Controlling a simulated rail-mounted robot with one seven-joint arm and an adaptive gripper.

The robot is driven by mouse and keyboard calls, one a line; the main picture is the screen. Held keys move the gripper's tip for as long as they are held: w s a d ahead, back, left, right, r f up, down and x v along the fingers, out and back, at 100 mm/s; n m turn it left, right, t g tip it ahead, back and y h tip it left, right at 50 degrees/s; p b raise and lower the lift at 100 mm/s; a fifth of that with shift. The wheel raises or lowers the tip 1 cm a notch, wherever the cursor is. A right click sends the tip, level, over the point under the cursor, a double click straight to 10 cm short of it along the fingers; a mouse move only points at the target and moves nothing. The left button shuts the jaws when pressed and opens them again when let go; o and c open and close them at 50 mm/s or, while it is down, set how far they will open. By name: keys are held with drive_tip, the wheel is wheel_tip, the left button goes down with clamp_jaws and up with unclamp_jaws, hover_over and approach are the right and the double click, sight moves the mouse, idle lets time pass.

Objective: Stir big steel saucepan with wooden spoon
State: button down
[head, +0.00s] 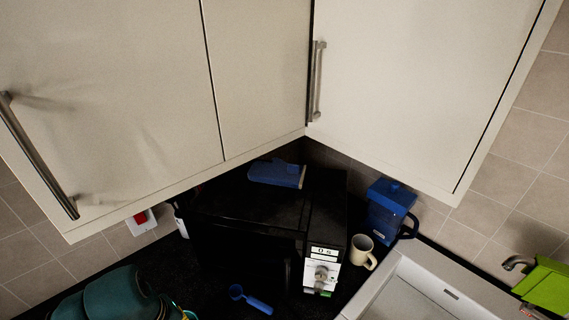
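Neither a big steel saucepan nor a wooden spoon shows in the head view. The one spoon-like utensil is a blue ladle or measuring scoop (250,299), lying on the dark worktop in front of the microwave. My gripper is not in view, so what it holds cannot be seen.
Pale wall cupboards (110,90) with bar handles fill the top. Below stand a black microwave (250,214) with a blue item (277,174) on top, a blue jug (389,210) and a cream mug (363,251). A teal object (112,301) is lower left, a sink (425,290) lower right.

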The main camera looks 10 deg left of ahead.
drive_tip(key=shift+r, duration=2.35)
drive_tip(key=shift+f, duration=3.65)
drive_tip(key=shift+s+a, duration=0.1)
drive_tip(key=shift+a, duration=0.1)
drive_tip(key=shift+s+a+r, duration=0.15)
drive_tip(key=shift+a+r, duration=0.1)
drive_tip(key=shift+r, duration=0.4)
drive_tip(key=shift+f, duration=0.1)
